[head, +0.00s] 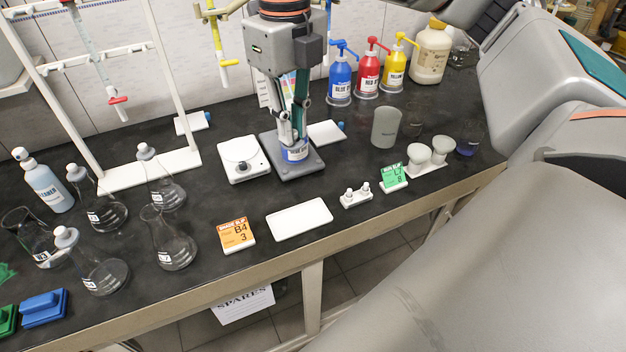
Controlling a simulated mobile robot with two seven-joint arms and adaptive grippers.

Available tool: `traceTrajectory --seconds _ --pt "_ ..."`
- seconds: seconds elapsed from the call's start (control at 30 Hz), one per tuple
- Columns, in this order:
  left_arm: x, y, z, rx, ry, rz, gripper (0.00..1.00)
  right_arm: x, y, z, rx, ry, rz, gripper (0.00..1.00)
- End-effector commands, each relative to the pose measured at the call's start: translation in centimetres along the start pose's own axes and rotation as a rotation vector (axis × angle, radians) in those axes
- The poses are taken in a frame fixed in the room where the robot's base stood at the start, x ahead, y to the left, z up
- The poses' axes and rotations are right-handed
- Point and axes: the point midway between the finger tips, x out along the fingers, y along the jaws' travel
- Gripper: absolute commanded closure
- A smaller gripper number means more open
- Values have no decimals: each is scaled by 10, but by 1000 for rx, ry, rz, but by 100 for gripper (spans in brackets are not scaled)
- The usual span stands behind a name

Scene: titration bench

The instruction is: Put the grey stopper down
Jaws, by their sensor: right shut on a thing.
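My right gripper (293,138) comes down from the top centre, with its fingers shut close above a grey plate-like stand (309,164). A small vessel with a blue label (295,153) stands on that stand, right at the fingertips. The grey stopper itself is hidden or too small to make out; what the fingers hold sits at the vessel's top. I cannot tell whether it touches the vessel. My left gripper is out of view.
A bare white tray (300,219) lies in front. Flasks (168,238) crowd the left.

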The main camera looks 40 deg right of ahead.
Motion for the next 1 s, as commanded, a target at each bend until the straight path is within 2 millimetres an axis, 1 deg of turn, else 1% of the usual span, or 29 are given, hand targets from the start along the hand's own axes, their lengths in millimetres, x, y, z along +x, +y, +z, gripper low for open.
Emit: traceTrajectory --seconds 0.13,0.23,0.6,0.7,0.8,0.9,1.0 --pt "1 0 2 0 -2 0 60 6 0 0 -24 1 0 99" --pt "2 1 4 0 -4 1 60 20 0 -1 -29 4 0 99" --pt "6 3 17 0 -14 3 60 109 1 -2 -28 7 1 99" --pt "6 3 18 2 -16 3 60 131 1 -1 -27 5 1 99" --pt "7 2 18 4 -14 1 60 148 1 -1 -27 3 1 99" --pt "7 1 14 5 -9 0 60 157 1 0 -27 2 0 99" --pt "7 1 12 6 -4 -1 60 161 1 0 -26 0 0 99"
